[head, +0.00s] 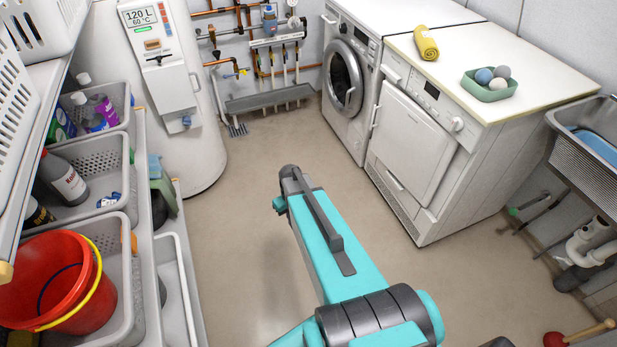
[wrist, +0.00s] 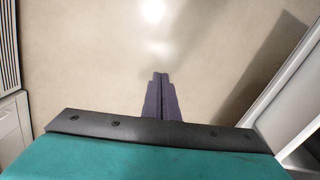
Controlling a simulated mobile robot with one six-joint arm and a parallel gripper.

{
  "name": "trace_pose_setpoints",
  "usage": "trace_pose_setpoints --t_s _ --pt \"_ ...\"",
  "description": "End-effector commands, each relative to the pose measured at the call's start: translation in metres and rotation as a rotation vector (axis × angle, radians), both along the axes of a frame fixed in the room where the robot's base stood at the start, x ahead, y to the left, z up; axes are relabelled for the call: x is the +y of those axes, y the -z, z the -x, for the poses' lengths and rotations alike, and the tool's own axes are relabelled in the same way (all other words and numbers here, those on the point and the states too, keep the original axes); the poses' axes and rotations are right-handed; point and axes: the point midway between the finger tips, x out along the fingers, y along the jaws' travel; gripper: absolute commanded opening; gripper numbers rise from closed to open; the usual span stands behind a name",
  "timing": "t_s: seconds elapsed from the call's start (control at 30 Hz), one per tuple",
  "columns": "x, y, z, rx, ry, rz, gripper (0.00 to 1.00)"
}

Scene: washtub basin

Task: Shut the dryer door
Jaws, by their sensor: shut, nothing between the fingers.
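The dryer (head: 440,170) is the white machine on the right, with a squarish white door (head: 412,140) on its front. The door has a handle at its left edge and stands nearly in line with the front; I cannot tell whether it is latched or slightly ajar. My gripper (wrist: 161,78) shows in the wrist view with its two dark fingers together and empty, over bare floor. In the head view my arm reaches over the floor to the left of the dryer, and the gripper itself is hidden. The dryer door is not recognisable in the wrist view.
A washing machine (head: 348,75) with a round door stands beside the dryer. A yellow rolled towel (head: 426,43) and a green tray (head: 490,91) with balls lie on top. Shelves with bins and a red bucket (head: 48,280) line the left. The floor (head: 240,240) between is clear.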

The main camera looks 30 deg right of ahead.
Motion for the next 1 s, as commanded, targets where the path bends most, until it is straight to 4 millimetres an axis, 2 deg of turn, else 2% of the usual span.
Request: trace_pose_setpoints --t_s 0.03,0.1,0.3,0.43,0.6,0.7,0.8,1.0 --pt "0.023 0.009 0.022 0.037 -0.005 -0.009 0.00" --pt "0.048 0.021 0.047 0.083 -0.005 -0.017 0.00" --pt "0.108 0.045 0.123 0.216 -0.002 -0.021 0.00" --pt "0.138 0.055 0.175 0.304 -0.002 -0.008 0.00" --pt "0.161 0.060 0.232 0.395 0.002 0.018 0.00" --pt "0.168 0.061 0.253 0.429 0.004 0.031 0.00" --pt "0.171 0.062 0.264 0.447 0.005 0.038 0.00" --pt "0.172 0.062 0.268 0.453 0.008 0.041 0.00"
